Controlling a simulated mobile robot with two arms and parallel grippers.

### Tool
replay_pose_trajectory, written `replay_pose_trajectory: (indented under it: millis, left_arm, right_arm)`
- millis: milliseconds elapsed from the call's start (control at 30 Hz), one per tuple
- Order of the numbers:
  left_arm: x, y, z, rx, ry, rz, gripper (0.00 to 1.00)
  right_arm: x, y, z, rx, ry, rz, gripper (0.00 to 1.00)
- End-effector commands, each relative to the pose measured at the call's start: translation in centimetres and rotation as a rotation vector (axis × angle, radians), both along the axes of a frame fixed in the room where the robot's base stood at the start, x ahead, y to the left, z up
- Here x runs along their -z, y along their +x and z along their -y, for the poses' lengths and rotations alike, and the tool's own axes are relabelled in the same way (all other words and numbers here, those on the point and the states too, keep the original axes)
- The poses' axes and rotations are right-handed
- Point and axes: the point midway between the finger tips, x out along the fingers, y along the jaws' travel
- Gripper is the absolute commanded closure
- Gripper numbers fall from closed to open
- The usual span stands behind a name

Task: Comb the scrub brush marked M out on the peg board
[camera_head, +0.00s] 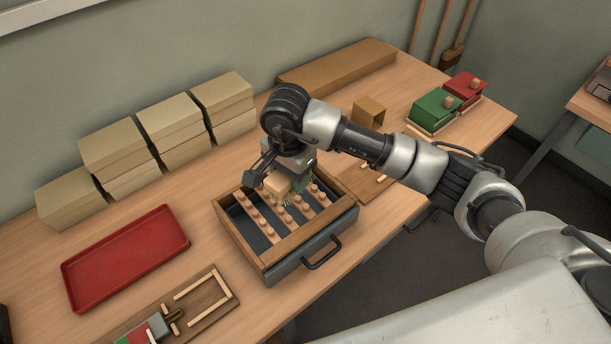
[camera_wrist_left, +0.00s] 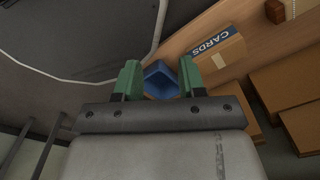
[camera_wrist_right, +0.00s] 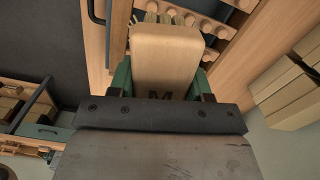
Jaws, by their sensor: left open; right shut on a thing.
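The scrub brush (camera_head: 277,184) is a light wooden block with pale bristles. My right gripper (camera_head: 290,178) is shut on it and holds it at the back part of the peg board (camera_head: 309,237). In the right wrist view the block (camera_wrist_right: 165,55) sits between the green fingers, with a dark M partly showing near the palm. The peg board is a wooden-rimmed tray with rows of round pegs; the bristles are at the pegs, but whether they touch is unclear. My left gripper (camera_wrist_left: 161,80) is open and empty in the left wrist view, outside the head view.
A red tray (camera_head: 125,258) lies left of the peg board. A wooden board with slats (camera_head: 205,300) is in front. Cardboard boxes (camera_head: 112,150) line the wall. Green (camera_head: 435,108) and red (camera_head: 465,88) boxes stand far right. The left wrist view shows a blue bin (camera_wrist_left: 160,82) and a CARDS box (camera_wrist_left: 218,58).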

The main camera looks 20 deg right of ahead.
Motion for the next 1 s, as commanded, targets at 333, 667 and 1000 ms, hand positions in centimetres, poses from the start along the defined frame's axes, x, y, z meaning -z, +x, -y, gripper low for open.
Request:
replay_pose_trajectory:
  millis: [333, 667, 1000]
  left_arm:
    - [1.8, 3.0, 0.1, 0.0, -0.003, 0.047, 0.6]
    - [2.9, 2.5, 0.0, 0.0, -0.002, 0.038, 0.6]
    - [2.9, 1.9, 0.0, 0.0, -0.001, 0.029, 0.6]
  right_arm:
    - [4.2, -0.1, -0.1, 0.005, 0.0, -0.002, 0.7]
    - [6.6, 0.0, 0.0, 0.003, 0.001, -0.001, 0.7]
    - [6.7, 0.0, 0.0, 0.003, 0.0, 0.0, 0.7]
